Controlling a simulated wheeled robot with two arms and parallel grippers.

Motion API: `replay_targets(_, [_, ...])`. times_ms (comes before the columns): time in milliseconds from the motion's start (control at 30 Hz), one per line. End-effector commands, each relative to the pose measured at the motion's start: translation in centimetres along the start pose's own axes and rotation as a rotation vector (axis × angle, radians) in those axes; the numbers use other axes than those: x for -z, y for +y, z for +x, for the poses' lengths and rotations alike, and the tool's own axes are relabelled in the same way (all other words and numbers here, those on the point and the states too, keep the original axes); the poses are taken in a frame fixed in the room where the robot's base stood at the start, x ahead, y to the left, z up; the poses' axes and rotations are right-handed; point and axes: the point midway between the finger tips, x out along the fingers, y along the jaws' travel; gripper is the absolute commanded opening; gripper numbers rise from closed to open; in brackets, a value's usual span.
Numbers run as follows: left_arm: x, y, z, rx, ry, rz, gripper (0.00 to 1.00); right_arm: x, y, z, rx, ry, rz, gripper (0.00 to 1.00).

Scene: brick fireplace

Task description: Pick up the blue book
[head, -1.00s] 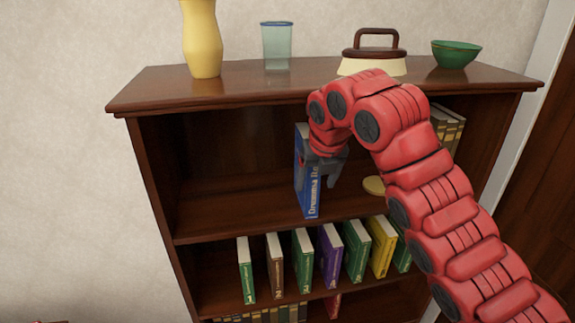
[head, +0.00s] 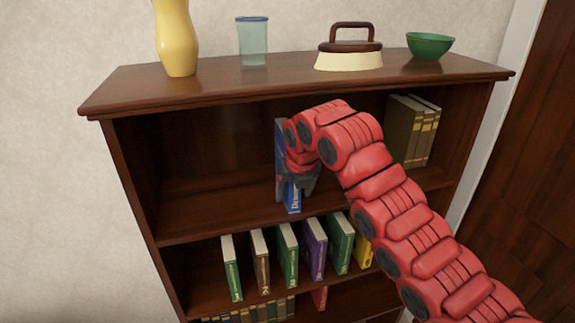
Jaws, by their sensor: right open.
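The blue book (head: 293,201) stands upright on the upper shelf of the dark wood bookcase, near its middle. My right gripper (head: 298,184) is open at the book's spine and covers much of it, including most of the title. The upper left edge and the bottom of the book show past the gripper. I cannot tell whether the fingers touch the book or lie on both sides of it. My left gripper is not in view.
The bookcase top (head: 210,86) holds a yellow vase (head: 175,38), a glass (head: 252,42), a cream-and-brown handled object (head: 349,57) and a green bowl (head: 430,45). Brown books (head: 408,132) stand at the upper shelf's right. Several books (head: 288,255) line the shelf below. The upper shelf's left is free.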

Motion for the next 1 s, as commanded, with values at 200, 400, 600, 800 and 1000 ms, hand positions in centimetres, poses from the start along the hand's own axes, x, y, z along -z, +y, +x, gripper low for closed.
replay_targets(200, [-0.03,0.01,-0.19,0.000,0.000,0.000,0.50,0.06,0.03,0.13,0.000,0.001,0.000,0.75])
replay_targets(400, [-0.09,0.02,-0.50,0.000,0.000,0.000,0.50,0.15,0.04,0.31,0.000,0.001,0.000,0.75])
replay_targets(600, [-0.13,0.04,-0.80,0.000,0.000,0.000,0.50,0.21,0.06,0.46,0.000,0.001,0.000,0.75])
replay_targets(800, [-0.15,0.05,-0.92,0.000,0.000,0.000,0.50,0.24,0.07,0.50,-0.001,0.001,0.000,0.75])
replay_targets(1000, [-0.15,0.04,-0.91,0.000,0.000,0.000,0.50,0.23,0.06,0.47,-0.001,0.001,0.000,0.75])
